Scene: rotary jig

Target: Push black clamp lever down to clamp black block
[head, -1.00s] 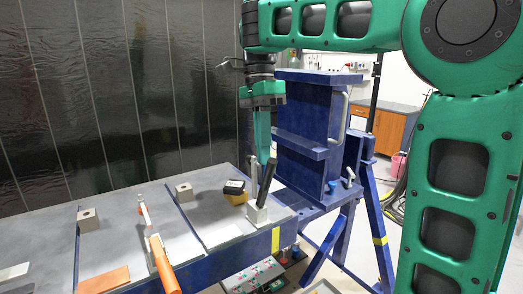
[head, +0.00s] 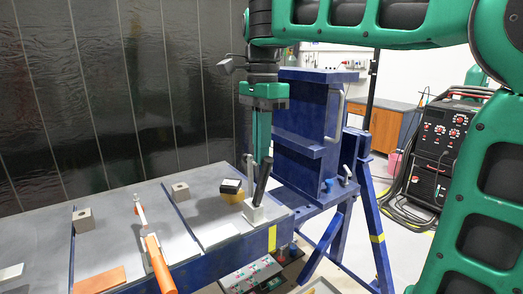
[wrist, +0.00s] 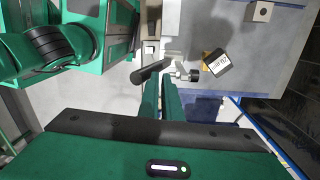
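The black clamp lever (head: 262,180) stands up, tilted slightly right, from a light metal clamp (head: 255,212) at the table's right end. In the wrist view the lever (wrist: 148,73) extends left from the clamp, just beyond my fingertips. The black block (head: 231,186) with a white label sits by a yellow piece, left of the clamp; it also shows in the wrist view (wrist: 218,64). My gripper (head: 261,158) points down beside the lever's upper end. Its green fingers look close together with nothing between them. I cannot tell whether they touch the lever.
A blue steel frame (head: 305,130) stands behind and right of the clamp. The table (head: 120,210) also holds small grey blocks (head: 180,190), an orange-handled toggle clamp (head: 158,262) and an orange plate (head: 100,280). A control box (head: 258,272) is below the table's front edge.

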